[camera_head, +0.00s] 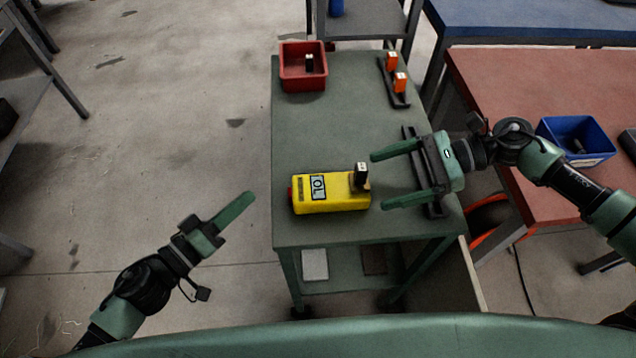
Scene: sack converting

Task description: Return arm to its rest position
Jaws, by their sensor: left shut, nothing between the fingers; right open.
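My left gripper (236,208) is shut and empty. It hangs over the floor, left of the green table (330,125). My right gripper (376,178) is open and comes in from the right over the table. Its two fingers point left toward a yellow device (335,203) with a small display. A black block (361,174) with a pale top stands at the device's right end, just left of the gap between the open fingers. The fingers look apart from the block, though the depth is hard to tell.
A red bin (303,80) with a dark item stands at the table's far left. A black rack (397,100) holds orange blocks; a second dark rack (408,140) is partly hidden by my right gripper. A blue bin (590,154) stands on the red table at right.

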